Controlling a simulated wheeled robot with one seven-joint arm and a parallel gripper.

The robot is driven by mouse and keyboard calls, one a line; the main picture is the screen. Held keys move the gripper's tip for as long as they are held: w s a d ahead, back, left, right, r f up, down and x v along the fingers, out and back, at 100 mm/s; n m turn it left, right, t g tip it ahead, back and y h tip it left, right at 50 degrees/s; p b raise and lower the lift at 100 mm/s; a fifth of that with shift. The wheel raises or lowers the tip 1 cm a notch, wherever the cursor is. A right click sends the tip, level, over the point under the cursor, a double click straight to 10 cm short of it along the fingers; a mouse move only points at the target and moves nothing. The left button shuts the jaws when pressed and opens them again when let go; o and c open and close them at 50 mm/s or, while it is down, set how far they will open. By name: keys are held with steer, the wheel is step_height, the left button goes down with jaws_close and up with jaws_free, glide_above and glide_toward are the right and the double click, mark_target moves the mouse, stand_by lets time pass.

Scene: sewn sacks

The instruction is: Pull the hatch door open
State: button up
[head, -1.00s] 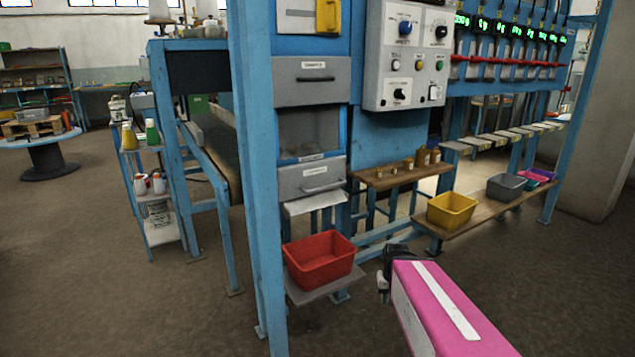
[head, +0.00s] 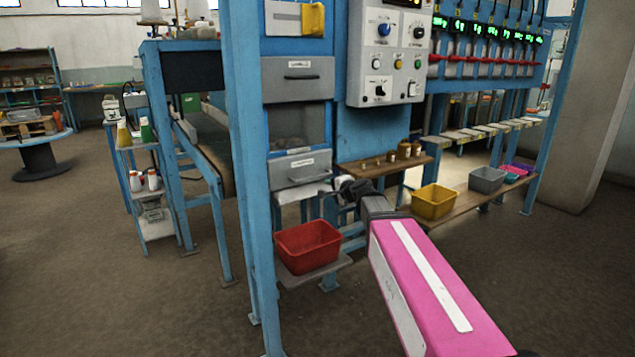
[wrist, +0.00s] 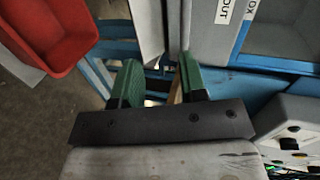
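A blue cabinet frame holds two grey fronts with handles, an upper one (head: 298,92) and a lower one (head: 287,163), with a dark window (head: 297,128) between them. I cannot tell which of these is the hatch door; both fronts look closed. My gripper (head: 338,190) is in front of the lower front, near its lower right side, and partly hides that area. In the wrist view my gripper (wrist: 158,82) has its two green-padded fingers apart, with nothing between them. A grey panel (wrist: 203,45) with a label ending in "OUT" shows beyond the right finger.
A red bin (head: 308,246) stands on a low shelf below and left of my gripper; it also shows in the wrist view (wrist: 60,35). A control box (head: 390,50) hangs upper right. A wooden shelf (head: 385,168) with small pieces and a yellow bin (head: 433,201) are to the right.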

mark_target(317, 177)
steer(key=shift+m+t, duration=0.5)
steer(key=shift+m, duration=0.1)
steer(key=w+a, duration=0.2)
steer(key=w, duration=0.1)
steer(key=w+a, duration=0.2)
steer(key=w, duration=0.1)
steer(key=w+a, duration=0.2)
steer(key=w, duration=0.1)
steer(key=shift+w+a+r, duration=0.1)
steer(key=shift+w+r, duration=0.05)
steer(key=shift+r, duration=0.1)
jaws_close()
